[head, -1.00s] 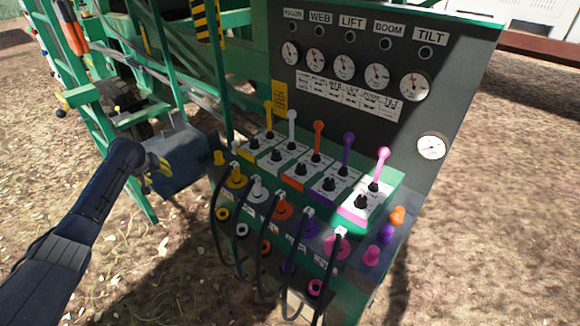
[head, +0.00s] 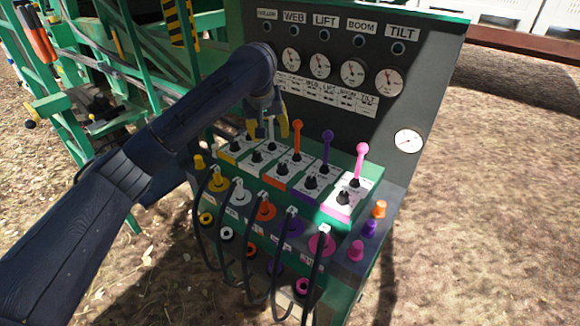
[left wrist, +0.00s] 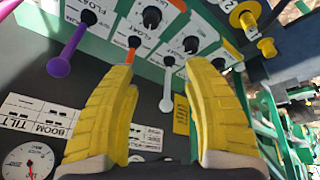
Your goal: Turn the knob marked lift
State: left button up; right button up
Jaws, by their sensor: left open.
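My left gripper (head: 269,130) has yellow fingers, open and empty, above the control box by the white lever. In the left wrist view its fingertips (left wrist: 162,66) are apart, with the white lever (left wrist: 167,92) between them in the picture. The LIFT label (head: 325,20) is third in the panel's top row, above a small dark round fitting (head: 324,35). The orange lever (head: 297,137) is third in its row, with a black knob (head: 282,169) in front. That knob shows between the fingers' far ends in the left wrist view (left wrist: 152,17).
The purple lever (head: 327,150) and pink lever (head: 361,163) stand to the right. Gauges (head: 319,65) line the panel behind. Black hoses (head: 245,240) hang in front. Open dirt ground lies to the right.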

aim_at(282, 165)
pick_arm(q)
jog(key=s+d+m+y, duration=0.1)
jog(key=s+d, duration=0.2)
jog(key=s, duration=0.1)
jog(key=x, duration=1.7)
jog(key=shift+w+r, duration=0.2)
jog(key=shift+w, duration=0.05)
jog(key=shift+o, duration=0.2)
grip_shut()
jog(key=shift+a, duration=0.1)
